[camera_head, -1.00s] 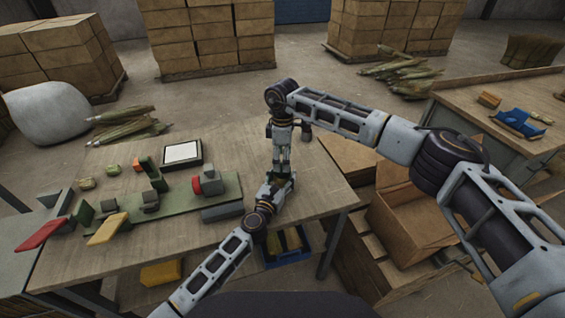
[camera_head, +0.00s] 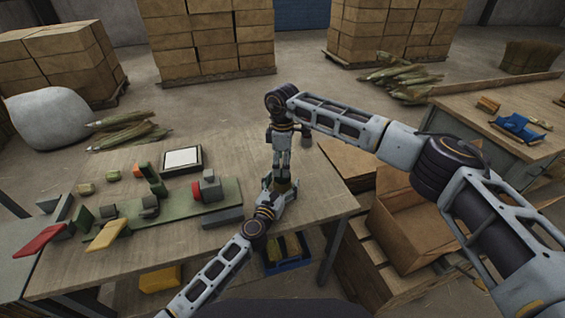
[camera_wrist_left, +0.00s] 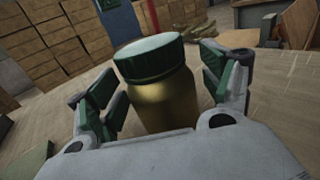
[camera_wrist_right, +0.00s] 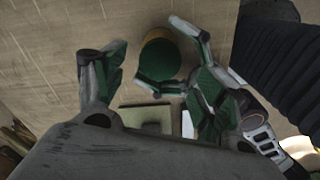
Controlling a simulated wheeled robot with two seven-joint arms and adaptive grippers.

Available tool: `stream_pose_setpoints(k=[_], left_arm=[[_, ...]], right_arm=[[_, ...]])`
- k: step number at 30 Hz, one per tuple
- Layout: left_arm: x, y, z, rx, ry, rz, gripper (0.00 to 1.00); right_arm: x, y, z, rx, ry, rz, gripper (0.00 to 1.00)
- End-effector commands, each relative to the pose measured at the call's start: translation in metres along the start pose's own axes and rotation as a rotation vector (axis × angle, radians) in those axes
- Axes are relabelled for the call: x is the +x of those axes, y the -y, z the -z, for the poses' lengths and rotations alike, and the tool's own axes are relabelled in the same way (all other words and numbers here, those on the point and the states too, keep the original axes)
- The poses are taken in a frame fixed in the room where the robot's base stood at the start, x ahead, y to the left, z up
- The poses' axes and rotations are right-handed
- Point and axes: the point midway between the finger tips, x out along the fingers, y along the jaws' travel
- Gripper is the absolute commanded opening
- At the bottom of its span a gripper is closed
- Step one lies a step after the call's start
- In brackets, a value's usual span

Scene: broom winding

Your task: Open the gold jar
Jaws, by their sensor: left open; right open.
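The gold jar (camera_wrist_left: 165,100) has a gold body and a dark green lid (camera_wrist_left: 148,55). In the left wrist view it stands tilted in the picture between the spread fingers of my left gripper (camera_wrist_left: 158,75), which is open around it with a gap showing on the right side. In the right wrist view the green lid (camera_wrist_right: 159,60) is seen from above, below my open right gripper (camera_wrist_right: 150,72); finger contact cannot be told. In the head view my left gripper (camera_head: 280,189) is low at the jar, mostly hiding it, and my right gripper (camera_head: 282,165) points down from above.
The jar is near the right end of the wooden table (camera_head: 315,195). A green board (camera_head: 175,208) with blocks and a white panel (camera_head: 182,159) lie to the left. An open cardboard box (camera_head: 410,235) stands right of the table, and a blue bin (camera_head: 290,262) is below.

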Motion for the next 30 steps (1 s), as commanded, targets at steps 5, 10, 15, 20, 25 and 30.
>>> stream_pose_setpoints(k=[5, 10, 15, 20, 25, 30], left_arm=[[-0.008, 0.000, 0.001, -0.001, -0.001, 0.000, 0.80], [-0.022, 0.000, 0.002, 0.000, -0.002, 0.000, 0.80], [-0.037, 0.000, 0.001, -0.001, -0.002, 0.000, 0.80], [-0.052, -0.001, 0.001, 0.000, -0.001, 0.000, 0.80], [-0.067, 0.000, 0.001, -0.001, -0.002, 0.000, 0.80], [-0.082, 0.000, 0.001, 0.000, -0.002, 0.000, 0.80]], right_arm=[[0.000, 0.000, 0.000, 0.000, 0.000, 0.000, 0.71], [0.000, 0.000, 0.000, 0.000, 0.000, 0.000, 0.71], [0.000, 0.000, 0.000, 0.000, 0.000, 0.000, 0.71], [0.000, 0.000, 0.000, 0.000, 0.000, 0.000, 0.71], [0.000, 0.000, 0.000, 0.000, 0.000, 0.000, 0.71], [0.000, 0.000, 0.000, 0.000, 0.000, 0.000, 0.71]])
